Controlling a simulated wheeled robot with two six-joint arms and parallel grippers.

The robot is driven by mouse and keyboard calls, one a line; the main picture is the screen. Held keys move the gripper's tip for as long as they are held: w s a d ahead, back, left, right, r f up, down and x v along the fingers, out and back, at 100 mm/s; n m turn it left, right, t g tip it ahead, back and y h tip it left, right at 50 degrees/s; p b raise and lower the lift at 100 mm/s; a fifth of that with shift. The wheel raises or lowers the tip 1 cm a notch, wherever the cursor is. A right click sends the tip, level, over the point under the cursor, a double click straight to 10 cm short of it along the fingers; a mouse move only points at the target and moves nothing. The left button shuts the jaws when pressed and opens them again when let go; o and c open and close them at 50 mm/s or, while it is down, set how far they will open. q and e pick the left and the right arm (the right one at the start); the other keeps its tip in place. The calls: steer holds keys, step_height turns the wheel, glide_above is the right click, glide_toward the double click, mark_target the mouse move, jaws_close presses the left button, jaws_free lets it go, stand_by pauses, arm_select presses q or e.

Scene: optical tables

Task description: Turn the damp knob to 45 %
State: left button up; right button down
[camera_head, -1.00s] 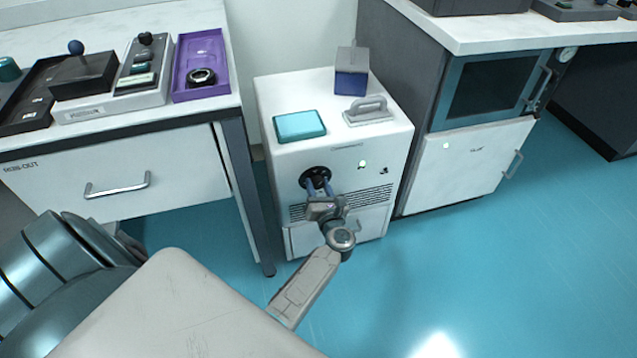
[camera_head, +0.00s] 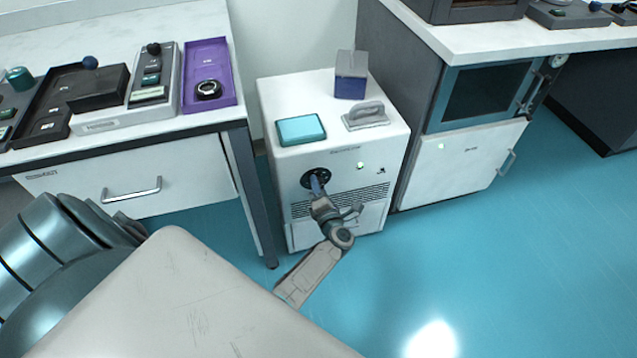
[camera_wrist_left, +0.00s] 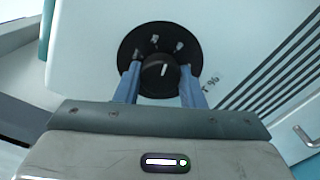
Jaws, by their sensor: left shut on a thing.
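The damp knob (camera_wrist_left: 160,70) is a black round knob with a white pointer line, on a black dial with pale marks. In the left wrist view its pointer points nearly straight up, between marks that are too blurred to read. In the head view the dial (camera_head: 308,178) sits on the front of a white cabinet (camera_head: 365,155). My left gripper (camera_wrist_left: 158,78) has its two blue fingers on either side of the knob, shut on it. It also shows in the head view (camera_head: 317,182), where its fingers hide part of the knob. My right gripper is not in view.
A teal box (camera_head: 300,129), a grey handled block (camera_head: 366,115) and a blue-grey box (camera_head: 350,80) stand on the cabinet top. A bench (camera_head: 150,190) with trays is at left. A white-topped counter (camera_head: 470,35) is at right. The floor in front is clear.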

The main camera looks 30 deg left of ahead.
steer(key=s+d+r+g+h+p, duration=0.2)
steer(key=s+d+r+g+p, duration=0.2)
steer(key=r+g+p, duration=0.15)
arm_select(q)
steer(key=shift+m+p, duration=1.2)
steer(key=shift+m, duration=6.2)
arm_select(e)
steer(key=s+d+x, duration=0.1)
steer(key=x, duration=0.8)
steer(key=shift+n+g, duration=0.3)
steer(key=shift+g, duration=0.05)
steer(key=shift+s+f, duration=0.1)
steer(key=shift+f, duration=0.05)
arm_select(q)
steer(key=o, duration=1)
